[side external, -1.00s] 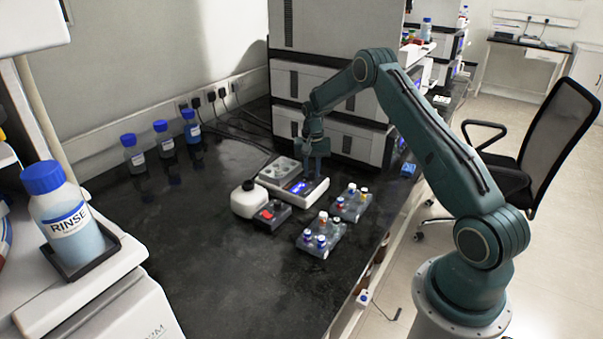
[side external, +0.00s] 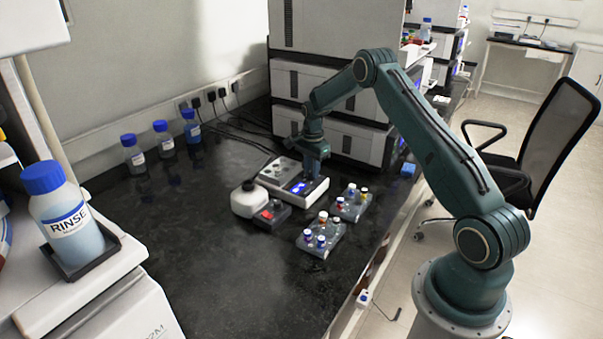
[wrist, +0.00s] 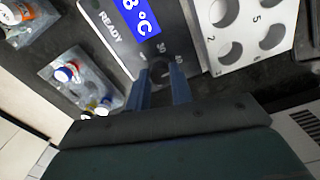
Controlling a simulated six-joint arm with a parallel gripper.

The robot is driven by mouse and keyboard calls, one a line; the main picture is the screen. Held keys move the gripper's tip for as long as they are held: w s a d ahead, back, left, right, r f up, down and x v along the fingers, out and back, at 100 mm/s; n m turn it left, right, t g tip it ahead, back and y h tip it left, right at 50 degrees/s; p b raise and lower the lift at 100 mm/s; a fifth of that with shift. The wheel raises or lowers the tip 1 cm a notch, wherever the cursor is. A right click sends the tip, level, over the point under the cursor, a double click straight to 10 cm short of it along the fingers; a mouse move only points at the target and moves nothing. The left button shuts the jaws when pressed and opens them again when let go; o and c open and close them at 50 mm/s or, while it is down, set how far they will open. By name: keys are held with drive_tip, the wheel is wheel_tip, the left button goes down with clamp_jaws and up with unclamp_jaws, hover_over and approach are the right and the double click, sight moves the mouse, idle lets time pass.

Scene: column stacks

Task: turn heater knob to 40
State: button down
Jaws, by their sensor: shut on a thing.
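The heater is a white and grey block (side external: 284,171) on the black bench, with a lit blue display (side external: 299,188). In the wrist view its dark panel (wrist: 111,18) carries the word READY. The display (wrist: 142,22) is cut off at the frame edge, leaving "8 °C" readable. My gripper (wrist: 162,80) points down at the panel and is shut on the knob. In the side view my gripper (side external: 312,174) is at the heater's right end and hides the knob.
Two vial racks (side external: 320,238) (side external: 351,204) stand to the right. Blue-capped bottles (side external: 163,139) stand at the back left. Tall instruments (side external: 340,85) rise behind the heater.

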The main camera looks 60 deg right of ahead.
idle(0.3)
drive_tip(key=c, duration=1.2)
unclamp_jaws()
drive_tip(key=shift+c, duration=0.2)
drive_tip(key=shift+r, duration=0.2)
wheel_tip(320, 180, up, 14)
drive_tip(key=shift+f, duration=0.25)
